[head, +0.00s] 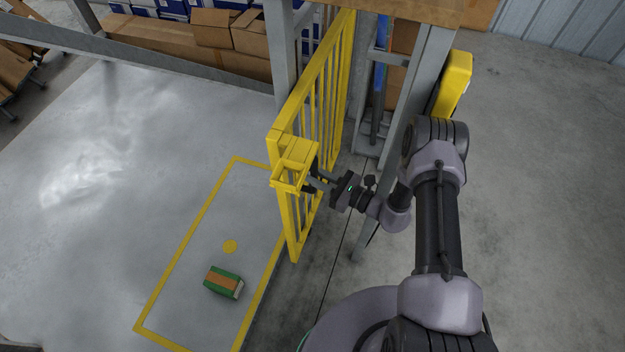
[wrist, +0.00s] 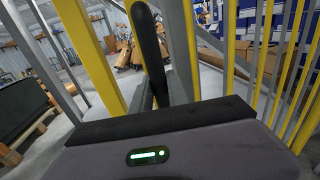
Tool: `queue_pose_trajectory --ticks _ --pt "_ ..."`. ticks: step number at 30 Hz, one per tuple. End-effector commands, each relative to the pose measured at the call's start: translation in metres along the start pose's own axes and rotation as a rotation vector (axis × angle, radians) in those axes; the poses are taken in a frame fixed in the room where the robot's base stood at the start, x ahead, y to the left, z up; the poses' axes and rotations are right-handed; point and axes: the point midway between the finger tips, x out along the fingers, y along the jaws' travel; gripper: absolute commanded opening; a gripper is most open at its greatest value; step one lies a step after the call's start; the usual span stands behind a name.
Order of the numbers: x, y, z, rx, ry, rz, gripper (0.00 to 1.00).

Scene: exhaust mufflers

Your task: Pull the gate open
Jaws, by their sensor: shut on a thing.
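The yellow barred gate (head: 325,85) stands in the middle of the head view, swung at an angle away from the grey post, with its free end toward me. A yellow box-like latch housing (head: 293,162) sits at that free end. My gripper (head: 316,181) is at the gate's free end, just below and right of the housing. In the wrist view my gripper (wrist: 161,92) is shut on a dark upright handle (wrist: 149,45), between yellow bars (wrist: 90,50). The gate's lower edge beyond my gripper is partly hidden.
A yellow rectangle (head: 188,243) is marked on the floor left of the gate, with a green and orange box (head: 223,282) inside it. Cardboard boxes (head: 250,32) stand on shelving behind. A grey post (head: 408,110) stands right of the gate. Floor at left is clear.

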Motion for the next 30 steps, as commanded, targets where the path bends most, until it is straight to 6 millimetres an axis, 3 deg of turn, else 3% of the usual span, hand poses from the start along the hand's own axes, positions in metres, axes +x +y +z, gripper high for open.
queue_pose_trajectory --ticks 3,4,7,22,26,30 --pt "-0.001 0.002 -0.001 0.002 0.003 0.002 0.00" --pt "-0.001 0.002 -0.001 0.002 0.003 0.002 0.24" --pt "-0.001 0.002 -0.001 0.002 0.002 0.002 0.41" --pt "-0.006 0.001 0.000 0.002 0.002 0.001 0.41" --pt "-0.032 0.001 0.002 0.004 0.002 -0.003 0.41" --pt "-0.076 0.000 0.003 0.003 0.002 -0.006 0.41"
